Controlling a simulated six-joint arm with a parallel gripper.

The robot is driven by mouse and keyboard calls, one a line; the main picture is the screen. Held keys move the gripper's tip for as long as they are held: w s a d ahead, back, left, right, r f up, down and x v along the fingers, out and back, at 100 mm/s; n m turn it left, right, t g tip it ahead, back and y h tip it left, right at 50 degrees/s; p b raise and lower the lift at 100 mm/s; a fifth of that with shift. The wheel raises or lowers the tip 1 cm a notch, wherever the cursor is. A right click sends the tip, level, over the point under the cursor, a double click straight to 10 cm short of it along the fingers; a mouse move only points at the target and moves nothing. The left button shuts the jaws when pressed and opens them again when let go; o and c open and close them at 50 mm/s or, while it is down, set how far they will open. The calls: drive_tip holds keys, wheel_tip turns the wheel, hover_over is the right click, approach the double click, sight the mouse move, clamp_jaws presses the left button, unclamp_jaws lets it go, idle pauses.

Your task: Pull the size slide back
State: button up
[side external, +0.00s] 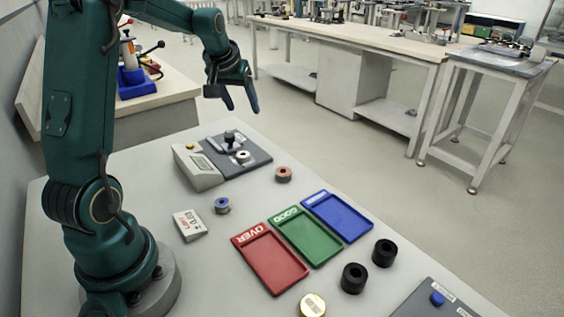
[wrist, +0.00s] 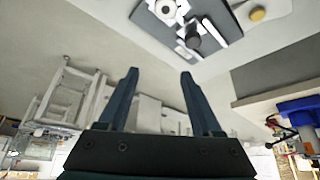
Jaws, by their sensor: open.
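The gauge (side external: 201,166) stands at the back of the table, with a small display, a yellow button and a dark plate (side external: 259,163). On the plate are a pale slide piece with an upright black knob (side external: 229,138) and a light metal ring (side external: 243,156). The wrist view shows the black knob (wrist: 192,40) and ring (wrist: 168,10) near the top. I cannot tell how far the slide stands along its travel. My gripper (side external: 243,107) is open and empty, above and apart from the gauge. Its fingers (wrist: 160,73) also show in the wrist view, with nothing between them.
An orange-brown ring (side external: 283,175) and a blue ring (side external: 222,206) stand near the gauge. Red (side external: 270,283), green (side external: 306,238) and blue (side external: 338,216) trays lie in front, with black rings (side external: 354,278) beyond. A white box (side external: 189,225) lies left. Space above the gauge is clear.

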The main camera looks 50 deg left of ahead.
drive_tip(key=n+g, duration=0.1)
drive_tip(key=n, duration=0.1)
hover_over(229, 136)
drive_tip(key=s+d, duration=0.1)
drive_tip(key=s, duration=0.1)
drive_tip(key=f, duration=0.5)
drive_tip(key=shift+w+d+f, duration=0.15)
drive_tip(key=shift+d+f, duration=0.05)
drive_tip(key=shift+f, duration=0.05)
drive_tip(key=shift+x, duration=2.3)
drive_tip(key=shift+d, duration=0.1)
clamp_jaws()
